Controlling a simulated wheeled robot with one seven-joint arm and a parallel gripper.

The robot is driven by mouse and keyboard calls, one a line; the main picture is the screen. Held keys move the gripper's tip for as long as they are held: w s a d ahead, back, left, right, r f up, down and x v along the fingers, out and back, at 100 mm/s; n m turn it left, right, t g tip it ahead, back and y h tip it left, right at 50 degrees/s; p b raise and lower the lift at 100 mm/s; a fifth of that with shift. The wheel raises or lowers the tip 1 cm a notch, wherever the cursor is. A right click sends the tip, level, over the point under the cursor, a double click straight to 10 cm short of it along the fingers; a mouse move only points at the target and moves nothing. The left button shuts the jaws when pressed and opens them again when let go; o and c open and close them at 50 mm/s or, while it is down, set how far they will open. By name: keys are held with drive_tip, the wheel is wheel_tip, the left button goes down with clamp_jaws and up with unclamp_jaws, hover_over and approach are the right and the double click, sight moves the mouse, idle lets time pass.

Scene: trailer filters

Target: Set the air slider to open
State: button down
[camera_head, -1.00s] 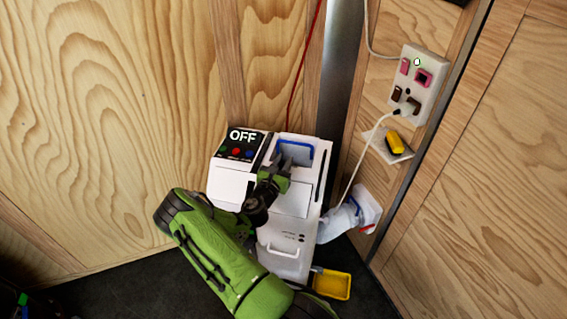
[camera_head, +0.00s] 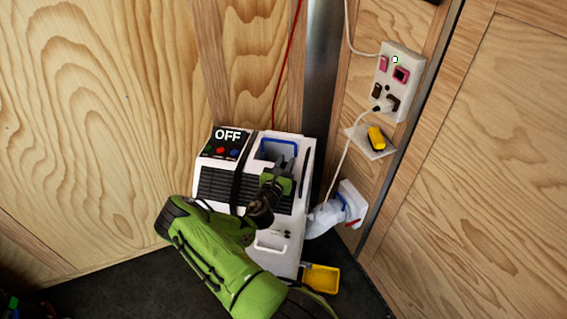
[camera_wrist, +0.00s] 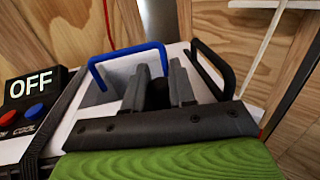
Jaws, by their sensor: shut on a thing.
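A white machine (camera_head: 283,225) stands in the corner, with a black panel (camera_head: 222,143) reading OFF. A dark slatted vent (camera_head: 217,185) shows across its upper front. My gripper (camera_head: 279,165) is at the machine's top, just in front of the blue-rimmed recess (camera_head: 279,142). In the wrist view, the fingers of my gripper (camera_wrist: 158,78) are upright and closed around a dark piece (camera_wrist: 158,96), which seems to be the air slider's tab. The fingers and the green gripper body hide most of it.
A blue loop (camera_wrist: 92,75) and a black handle (camera_wrist: 226,75) rise on either side of the fingers. A white hose (camera_head: 325,218) leaves the machine's right side. A yellow tray (camera_head: 321,279) lies on the floor. A socket panel (camera_head: 397,80) with a cord is on the wall.

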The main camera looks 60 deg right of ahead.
drive_tip(key=c, duration=1.1)
unclamp_jaws()
drive_tip(key=shift+s+d+r, duration=0.1)
drive_tip(key=shift+s+d, duration=0.05)
drive_tip(key=shift+s, duration=0.15)
drive_tip(key=shift+o, duration=0.2)
drive_tip(key=shift+a, duration=0.45)
drive_tip(key=p+v, duration=0.3)
drive_tip(key=v, duration=1.2)
